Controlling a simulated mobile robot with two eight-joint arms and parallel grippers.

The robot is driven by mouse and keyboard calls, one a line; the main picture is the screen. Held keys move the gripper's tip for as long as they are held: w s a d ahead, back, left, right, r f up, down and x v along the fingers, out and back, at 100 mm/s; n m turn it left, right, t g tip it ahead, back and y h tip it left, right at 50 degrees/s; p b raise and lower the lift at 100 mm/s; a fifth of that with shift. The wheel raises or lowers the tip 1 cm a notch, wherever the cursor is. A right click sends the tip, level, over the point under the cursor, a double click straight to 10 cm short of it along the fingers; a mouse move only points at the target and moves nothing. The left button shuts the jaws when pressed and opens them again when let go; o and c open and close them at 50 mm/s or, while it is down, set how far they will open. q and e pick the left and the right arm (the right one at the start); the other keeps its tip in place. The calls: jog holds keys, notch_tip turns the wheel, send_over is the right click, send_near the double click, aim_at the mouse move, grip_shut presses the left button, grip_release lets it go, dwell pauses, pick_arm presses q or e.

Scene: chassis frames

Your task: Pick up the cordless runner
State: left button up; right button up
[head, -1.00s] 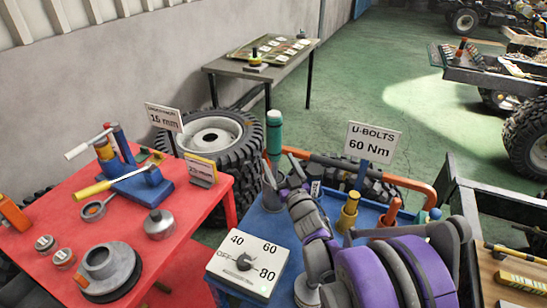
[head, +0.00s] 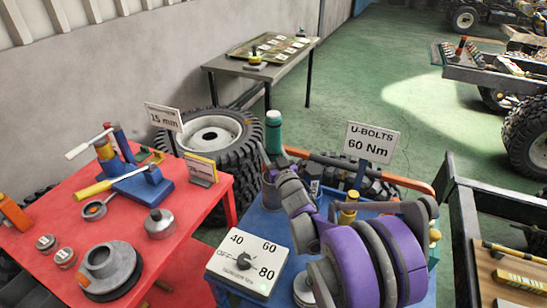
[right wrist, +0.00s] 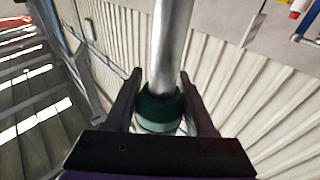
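A teal-green upright cylinder (head: 273,132), which looks like the cordless runner, stands at the far left of the blue table (head: 262,226). My right gripper (head: 273,165) is at its lower part, with one finger on either side in the head view. In the right wrist view, the fingers of this gripper (right wrist: 162,95) flank a dark green collar (right wrist: 160,108) below a silver shaft (right wrist: 167,45). The fingers are very close to the collar; whether they press on it I cannot tell. My left gripper is not in view.
A dial box (head: 247,262) and a U-BOLTS 60 Nm sign (head: 372,142) are on the blue table. A yellow fitting (head: 348,208) stands behind my right arm. The red table (head: 205,230) holds several tools and metal parts.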

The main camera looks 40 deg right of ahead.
grip_shut()
jog(key=shift+r, duration=0.15)
